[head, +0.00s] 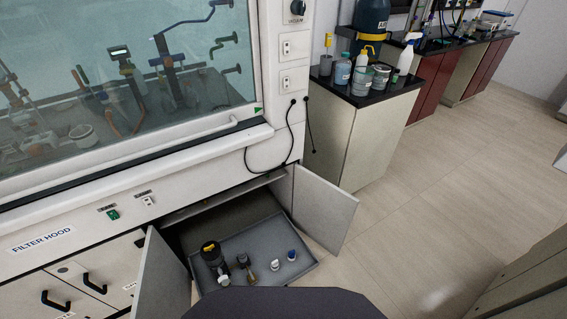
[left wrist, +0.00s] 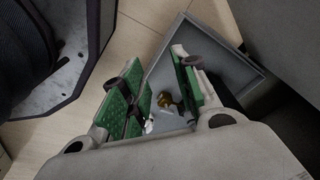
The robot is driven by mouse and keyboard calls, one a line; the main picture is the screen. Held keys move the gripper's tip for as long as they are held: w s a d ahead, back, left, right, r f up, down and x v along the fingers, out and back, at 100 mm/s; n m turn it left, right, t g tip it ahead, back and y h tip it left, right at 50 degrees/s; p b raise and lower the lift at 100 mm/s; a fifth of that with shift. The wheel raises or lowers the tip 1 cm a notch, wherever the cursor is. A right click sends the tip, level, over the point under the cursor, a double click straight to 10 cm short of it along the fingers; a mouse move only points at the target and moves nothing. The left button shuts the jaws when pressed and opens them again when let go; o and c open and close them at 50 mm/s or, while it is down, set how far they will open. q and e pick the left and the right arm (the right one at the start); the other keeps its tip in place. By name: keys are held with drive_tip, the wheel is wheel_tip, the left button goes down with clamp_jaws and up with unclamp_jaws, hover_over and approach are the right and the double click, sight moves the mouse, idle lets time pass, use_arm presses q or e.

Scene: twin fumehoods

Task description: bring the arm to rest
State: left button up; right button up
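My left gripper shows only in the left wrist view (left wrist: 157,62). Its two green-padded fingers are spread apart with nothing held between them. Beyond the fingers lies a grey tray, with a bare part of it at the upper right (left wrist: 215,50). A brass-coloured item (left wrist: 167,101) and a small white item (left wrist: 148,126) show in the gap, apparently in the tray. No gripper shows in the head view, and my right gripper is in neither view.
In the head view, the tray (head: 257,237) sits at an open cabinet under the filter hood, holding a black yellow-ringed item (head: 211,252) and several small pieces. The right door (head: 325,208) and left door (head: 162,280) stand open. Floor (head: 425,215) is clear to the right.

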use_arm(q)
drive_tip(key=s+a+f+p, duration=0.1)
drive_tip(key=s+a+f, duration=0.2)
drive_tip(key=s, duration=0.5)
drive_tip(key=s+a+f+p, duration=0.2)
drive_tip(key=s+a+f, duration=0.1)
drive_tip(key=s+f, duration=0.3)
drive_tip(key=shift+s+a+g, duration=0.15)
drive_tip(key=shift+s+g, duration=0.25)
drive_tip(key=shift+s, duration=0.85)
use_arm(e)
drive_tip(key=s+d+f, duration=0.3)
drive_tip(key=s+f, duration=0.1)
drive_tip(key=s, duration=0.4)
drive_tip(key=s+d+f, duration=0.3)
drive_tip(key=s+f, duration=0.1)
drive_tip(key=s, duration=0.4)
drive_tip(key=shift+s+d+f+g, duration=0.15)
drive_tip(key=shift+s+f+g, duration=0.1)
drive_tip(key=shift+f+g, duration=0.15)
